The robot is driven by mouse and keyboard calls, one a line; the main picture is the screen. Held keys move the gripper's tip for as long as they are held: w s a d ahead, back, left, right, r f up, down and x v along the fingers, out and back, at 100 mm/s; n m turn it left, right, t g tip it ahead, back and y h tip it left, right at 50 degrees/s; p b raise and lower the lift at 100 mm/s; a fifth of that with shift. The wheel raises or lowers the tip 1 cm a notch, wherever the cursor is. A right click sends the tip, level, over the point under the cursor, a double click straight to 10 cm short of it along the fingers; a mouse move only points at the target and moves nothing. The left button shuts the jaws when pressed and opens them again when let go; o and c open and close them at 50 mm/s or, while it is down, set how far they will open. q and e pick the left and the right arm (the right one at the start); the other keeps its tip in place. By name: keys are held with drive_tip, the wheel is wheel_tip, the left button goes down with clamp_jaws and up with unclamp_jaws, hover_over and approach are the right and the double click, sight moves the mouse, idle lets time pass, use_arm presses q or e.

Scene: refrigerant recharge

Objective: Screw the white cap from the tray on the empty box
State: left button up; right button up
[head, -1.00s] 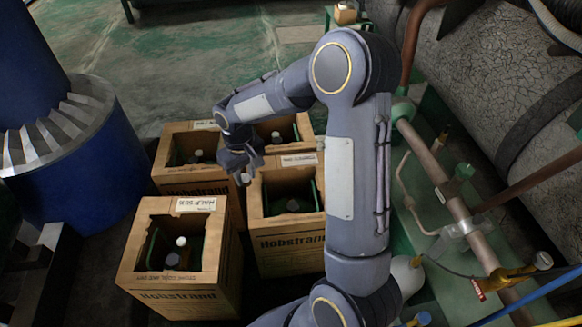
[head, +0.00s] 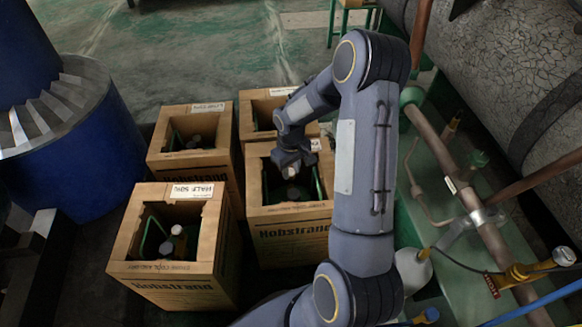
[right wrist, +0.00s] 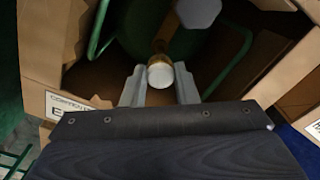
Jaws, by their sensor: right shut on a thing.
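My right gripper (head: 290,165) is over the opening of the front right cardboard box (head: 285,222), pointing down. In the right wrist view the gripper (right wrist: 160,84) is shut on the white cap (right wrist: 160,75), held between its fingertips. A brass fitting (right wrist: 162,46) and a grey knob (right wrist: 198,12) of the cylinder in this box show just beyond the cap. I cannot tell whether the cap touches the fitting. The box's label (right wrist: 75,105) is partly covered; a first letter like E shows. The tray is not in view. My left gripper is not in view.
The front left box, labelled half (head: 190,189), holds a cylinder with a white cap (head: 177,230). Two more boxes (head: 195,125) (head: 262,98) stand behind. A blue drum (head: 60,150) is at left. Pipes (head: 440,140) and a large tank (head: 520,90) are at right.

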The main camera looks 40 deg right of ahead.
sight(291, 185)
wheel_tip(291, 185, down, 3)
drive_tip(key=shift+f+b, duration=0.1)
drive_tip(key=shift+b, duration=0.9)
drive_tip(key=shift+r+p, duration=0.3)
drive_tip(key=shift+r, duration=0.05)
drive_tip(key=shift+s, duration=0.15)
drive_tip(key=shift+f+b, duration=0.6)
drive_tip(key=shift+f, duration=0.4)
idle(0.6)
drive_tip(key=m, duration=0.3)
drive_tip(key=shift+a, duration=0.1)
drive_tip(key=shift+m, duration=0.3)
